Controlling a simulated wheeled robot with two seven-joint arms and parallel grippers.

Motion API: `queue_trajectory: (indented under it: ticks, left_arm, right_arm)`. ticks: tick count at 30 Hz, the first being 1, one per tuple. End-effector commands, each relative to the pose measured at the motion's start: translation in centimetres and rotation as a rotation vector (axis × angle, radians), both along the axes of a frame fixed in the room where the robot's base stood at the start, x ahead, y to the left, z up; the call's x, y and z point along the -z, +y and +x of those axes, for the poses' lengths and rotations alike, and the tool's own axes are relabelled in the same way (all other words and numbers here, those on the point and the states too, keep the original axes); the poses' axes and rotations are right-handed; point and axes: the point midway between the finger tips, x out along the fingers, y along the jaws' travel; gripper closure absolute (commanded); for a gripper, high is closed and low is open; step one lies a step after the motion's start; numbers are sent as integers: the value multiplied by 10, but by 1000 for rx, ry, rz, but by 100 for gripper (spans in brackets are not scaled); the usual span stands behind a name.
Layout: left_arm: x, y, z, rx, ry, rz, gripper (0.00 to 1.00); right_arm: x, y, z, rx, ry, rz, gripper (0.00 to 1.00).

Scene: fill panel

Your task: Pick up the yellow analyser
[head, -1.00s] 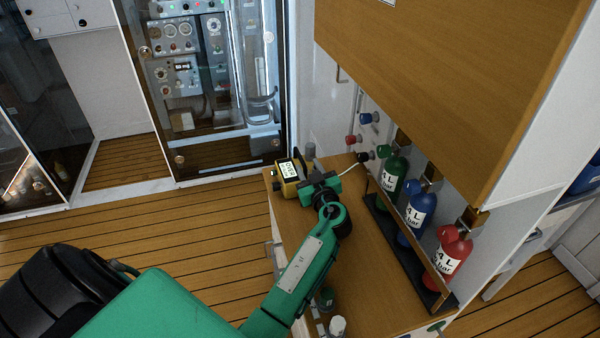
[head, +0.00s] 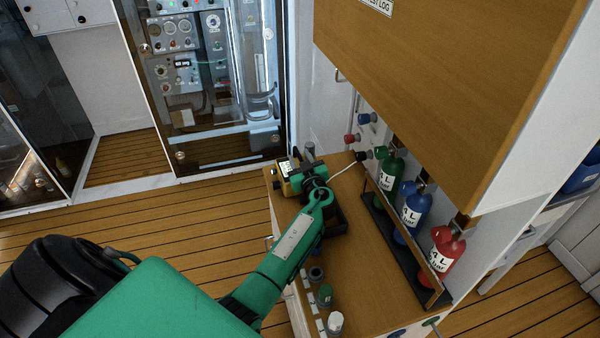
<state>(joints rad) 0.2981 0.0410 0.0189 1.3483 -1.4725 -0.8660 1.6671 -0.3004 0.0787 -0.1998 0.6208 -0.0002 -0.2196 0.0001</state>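The yellow analyser (head: 284,187) sits near the far left corner of the wooden counter, its small lit display (head: 288,169) facing up. My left gripper (head: 303,180) is at the right side of the analyser, very close to it or touching it. Its fingers are dark and partly hidden by the wrist and the analyser, so I cannot tell whether they are closed on it. A pale hose (head: 347,167) runs from near the gripper toward the wall fittings. My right gripper is not in view.
Green (head: 391,168), blue (head: 415,211) and red (head: 446,252) cylinders stand in a rack on the counter's right. A wooden cabinet (head: 450,80) overhangs them. Small capped jars (head: 325,295) line the front left edge. A dark tray (head: 338,219) lies beside my wrist. The counter's middle (head: 365,275) is clear.

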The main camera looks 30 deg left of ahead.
Motion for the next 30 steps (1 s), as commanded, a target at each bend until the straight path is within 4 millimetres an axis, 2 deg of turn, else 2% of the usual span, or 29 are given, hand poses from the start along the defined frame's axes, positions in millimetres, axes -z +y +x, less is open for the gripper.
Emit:
queue_trajectory:
  ticks: [2,6,8,30]
  left_arm:
    - [0,0,0,0,0,0,62]
    - [0,0,0,0,0,0,90]
    - [0,0,0,0,0,0,100]
    - [2,-1,-1,0,2,-2,100]
  right_arm:
    - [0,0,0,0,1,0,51]
    - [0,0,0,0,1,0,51]
    - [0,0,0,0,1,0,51]
    - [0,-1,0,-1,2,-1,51]
